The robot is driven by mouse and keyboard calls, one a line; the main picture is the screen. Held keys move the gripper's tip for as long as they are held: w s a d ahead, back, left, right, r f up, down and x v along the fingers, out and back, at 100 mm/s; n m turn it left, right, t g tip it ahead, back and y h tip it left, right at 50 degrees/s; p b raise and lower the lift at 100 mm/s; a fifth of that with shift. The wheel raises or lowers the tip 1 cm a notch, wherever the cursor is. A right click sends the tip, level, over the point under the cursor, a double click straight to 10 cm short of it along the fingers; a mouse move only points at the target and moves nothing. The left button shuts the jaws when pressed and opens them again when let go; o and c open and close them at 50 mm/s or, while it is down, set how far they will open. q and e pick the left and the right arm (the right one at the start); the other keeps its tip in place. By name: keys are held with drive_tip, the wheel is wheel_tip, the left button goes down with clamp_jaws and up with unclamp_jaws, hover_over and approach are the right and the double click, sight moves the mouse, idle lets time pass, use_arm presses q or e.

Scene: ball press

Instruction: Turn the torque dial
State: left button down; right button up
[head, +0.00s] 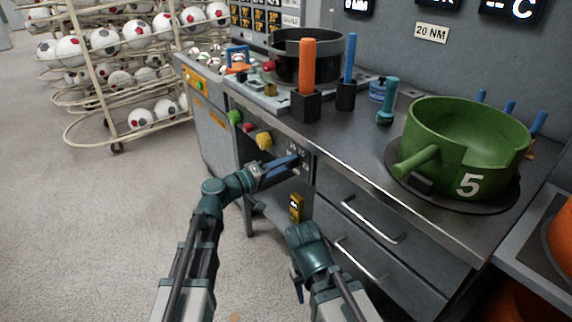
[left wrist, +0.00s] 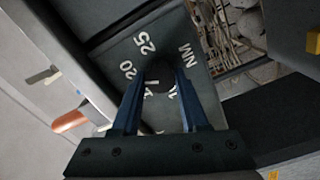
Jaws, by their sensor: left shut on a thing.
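The torque dial is a dark round knob (left wrist: 160,76) on the front panel (left wrist: 200,62), seen in the left wrist view with white marks 20, 25 and NM around it. My left gripper (left wrist: 158,92) has its two blue fingers on either side of the knob and is shut on it. In the head view my left gripper (head: 284,166) reaches the grey front panel under the counter edge and hides the dial there. A few panel numbers show just above it.
A green pot numbered 5 (head: 468,140) stands at the counter's right. Orange (head: 307,68) and blue (head: 349,60) levers rise behind the dial. Red and yellow knobs (head: 264,140) sit left of my gripper. Drawers (head: 372,222) lie right. A 20 NM sign (head: 432,33) hangs behind.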

use_arm(q)
drive_tip(key=shift+s+m, duration=0.1)
drive_tip(key=shift+m, duration=0.4)
idle(0.3)
drive_tip(key=shift+c, duration=2.1)
unclamp_jaws()
drive_tip(key=v, duration=1.3)
drive_tip(key=shift+s+a, duration=0.2)
drive_tip(key=shift+a, duration=0.15)
